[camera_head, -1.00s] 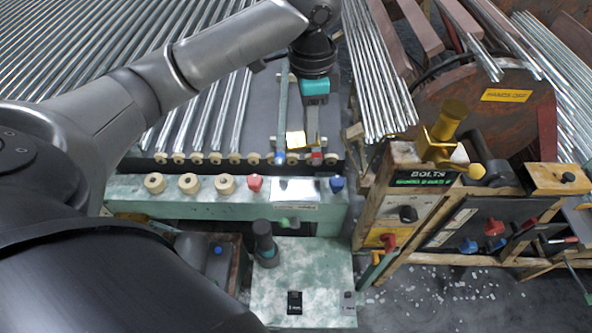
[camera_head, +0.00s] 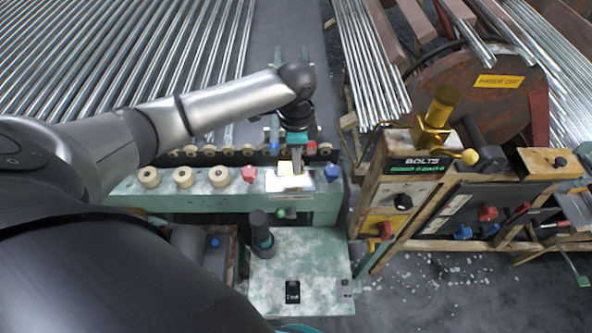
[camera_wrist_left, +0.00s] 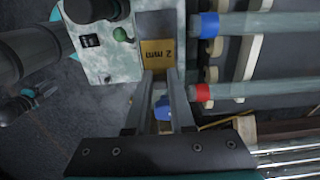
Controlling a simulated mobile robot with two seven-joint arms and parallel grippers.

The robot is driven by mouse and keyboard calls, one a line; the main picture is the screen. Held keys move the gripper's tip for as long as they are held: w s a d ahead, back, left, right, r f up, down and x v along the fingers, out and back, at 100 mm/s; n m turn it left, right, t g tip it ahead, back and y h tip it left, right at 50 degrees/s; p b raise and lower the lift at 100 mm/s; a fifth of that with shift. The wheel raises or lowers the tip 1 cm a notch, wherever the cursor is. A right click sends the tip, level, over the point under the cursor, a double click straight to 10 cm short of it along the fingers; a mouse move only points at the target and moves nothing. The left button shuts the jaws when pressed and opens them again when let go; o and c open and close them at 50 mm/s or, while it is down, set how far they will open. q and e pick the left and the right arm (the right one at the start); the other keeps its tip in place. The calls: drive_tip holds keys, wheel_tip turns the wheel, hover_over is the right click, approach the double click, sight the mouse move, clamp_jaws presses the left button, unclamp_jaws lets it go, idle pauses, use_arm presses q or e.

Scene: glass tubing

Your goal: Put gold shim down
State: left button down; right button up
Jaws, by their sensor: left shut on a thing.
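The gold shim (camera_head: 288,169), a small bright yellow plate, is at the fingertips of my left gripper (camera_head: 296,168). In the left wrist view the shim (camera_wrist_left: 158,52) shows "2 mm" and lies between and just beyond the fingertips (camera_wrist_left: 159,76). My left gripper is shut on it. The shim is over a shiny silver plate (camera_head: 307,184) on the green bench (camera_head: 200,205). The silver plate also shows in the wrist view (camera_wrist_left: 155,22). I cannot tell whether the shim touches the plate. My right gripper is not in view.
A red knob (camera_head: 249,174) and a blue knob (camera_head: 332,172) flank the silver plate. Wooden discs (camera_head: 183,177) line the bench to the left. The bolts cabinet (camera_head: 428,163) stands to the right.

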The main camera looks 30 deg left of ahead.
sight(296, 180)
use_arm(q)
drive_tip(key=shift+f+b, duration=0.3)
drive_tip(key=shift+f, duration=2)
drive_tip(key=shift+f, duration=0.15)
drive_tip(key=c, duration=0.8)
unclamp_jaws()
wheel_tip(296, 180, up, 12)
drive_tip(key=shift+r+p, duration=0.15)
drive_tip(key=shift+p, duration=0.65)
